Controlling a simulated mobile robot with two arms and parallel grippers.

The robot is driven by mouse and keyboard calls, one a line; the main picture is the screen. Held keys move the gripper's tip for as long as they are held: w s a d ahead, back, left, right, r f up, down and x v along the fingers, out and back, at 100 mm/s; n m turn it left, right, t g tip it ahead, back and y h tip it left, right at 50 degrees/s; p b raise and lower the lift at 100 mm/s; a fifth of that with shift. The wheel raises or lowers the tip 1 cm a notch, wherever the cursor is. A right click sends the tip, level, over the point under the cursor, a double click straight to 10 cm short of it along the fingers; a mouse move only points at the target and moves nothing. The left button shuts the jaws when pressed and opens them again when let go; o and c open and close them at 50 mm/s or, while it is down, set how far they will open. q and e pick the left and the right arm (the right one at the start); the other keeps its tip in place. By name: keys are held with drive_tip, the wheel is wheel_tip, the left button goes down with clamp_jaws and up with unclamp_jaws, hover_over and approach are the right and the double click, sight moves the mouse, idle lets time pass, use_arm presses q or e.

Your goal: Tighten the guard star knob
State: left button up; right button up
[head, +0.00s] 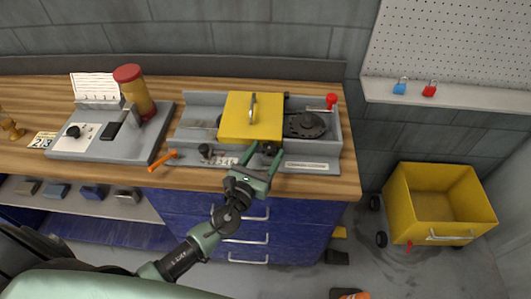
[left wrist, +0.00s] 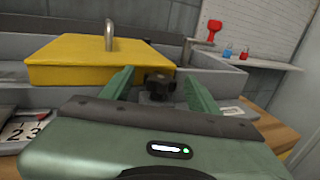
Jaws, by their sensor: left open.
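The black star knob (head: 268,148) is on the front of the grey machine, just below the right front corner of the yellow guard (head: 238,122). In the left wrist view, the knob (left wrist: 159,83) shows between the two green fingers, with clear space on both sides. My left gripper (head: 263,158) is open around the knob, its fingertips pointing at the machine; I cannot tell whether either finger touches it. The guard (left wrist: 88,62) lies flat over the bed, its metal handle (head: 252,106) upright. My right gripper is not in view.
Another dark knob (head: 205,150) and an orange-handled item (head: 163,158) are to the left. A red-topped lever (head: 331,101) stands at the machine's right end. A grey fixture (head: 75,145) with a red-lidded jar (head: 134,90) is farther left. A yellow cart (head: 400,205) stands right.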

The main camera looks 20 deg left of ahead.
use_arm(q)
drive_tip(key=s, duration=0.2)
drive_tip(key=s+b, duration=0.1)
drive_tip(key=s, duration=0.1)
drive_tip(key=s+b, duration=0.1)
drive_tip(key=s, duration=0.2)
drive_tip(key=shift+a+f, duration=0.15)
drive_tip(key=shift+a, duration=0.2)
drive_tip(key=shift+s, duration=0.4)
